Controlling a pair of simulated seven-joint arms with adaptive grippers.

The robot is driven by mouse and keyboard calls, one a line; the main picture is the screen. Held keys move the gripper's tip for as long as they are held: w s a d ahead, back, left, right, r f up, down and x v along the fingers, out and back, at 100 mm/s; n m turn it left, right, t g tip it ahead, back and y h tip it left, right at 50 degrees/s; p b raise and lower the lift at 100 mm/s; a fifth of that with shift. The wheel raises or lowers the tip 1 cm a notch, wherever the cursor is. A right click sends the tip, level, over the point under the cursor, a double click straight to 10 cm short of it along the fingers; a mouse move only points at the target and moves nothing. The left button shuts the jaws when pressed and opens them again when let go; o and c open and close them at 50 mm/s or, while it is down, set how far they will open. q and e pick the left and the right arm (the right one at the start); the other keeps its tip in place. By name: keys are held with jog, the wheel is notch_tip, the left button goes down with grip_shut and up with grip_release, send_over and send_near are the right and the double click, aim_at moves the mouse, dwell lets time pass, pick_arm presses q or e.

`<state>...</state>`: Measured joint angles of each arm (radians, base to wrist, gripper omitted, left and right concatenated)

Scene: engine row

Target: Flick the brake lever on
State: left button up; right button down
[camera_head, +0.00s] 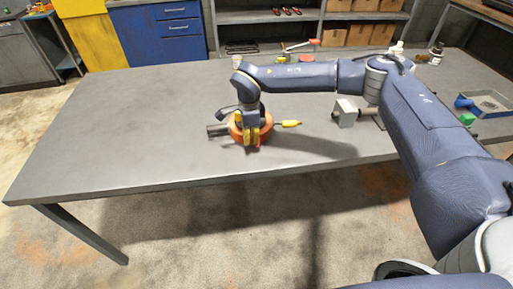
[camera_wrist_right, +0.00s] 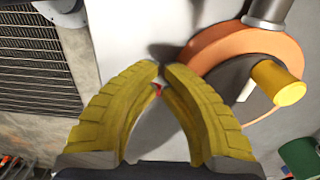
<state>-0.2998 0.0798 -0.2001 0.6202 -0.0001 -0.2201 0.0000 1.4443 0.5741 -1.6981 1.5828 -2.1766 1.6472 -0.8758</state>
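My right gripper (camera_head: 256,140) has yellow fingers and points down at an orange round part (camera_head: 237,128) on the table. A grey cylinder (camera_head: 217,130) sticks out left of this part, and a yellow handle (camera_head: 290,123) to its right. In the right wrist view the fingertips (camera_wrist_right: 162,67) nearly meet, with nothing clearly held between them. The orange disc (camera_wrist_right: 245,48) and a yellow knob (camera_wrist_right: 278,83) lie right of them. A small red bit (camera_wrist_right: 158,89) shows between the fingers. A lever with a red tip (camera_head: 314,42) stands at the back; which lever is the brake is unclear. My left gripper is out of view.
A grey metal block (camera_head: 346,112) sits under my right arm. A tray (camera_head: 490,102) with blue and green parts is at the right. A dark grille (camera_wrist_right: 34,55) shows at the wrist view's left. The table's left half (camera_head: 120,130) is clear.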

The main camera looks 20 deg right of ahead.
jog(key=shift+s+d, duration=0.1)
jog(key=shift+d, duration=0.05)
jog(key=shift+s+d, duration=0.4)
jog(key=shift+d, duration=0.5)
jog(key=shift+s+d, duration=0.45)
jog(key=shift+d, duration=0.45)
jog(key=shift+s+d, duration=0.4)
jog(key=shift+d, duration=0.5)
jog(key=shift+d, duration=0.15)
jog(key=shift+r, duration=0.1)
notch_tip(320, 180, up, 7)
jog(key=shift+w+a, duration=0.15)
jog(key=shift+a, duration=0.2)
dwell(0.4)
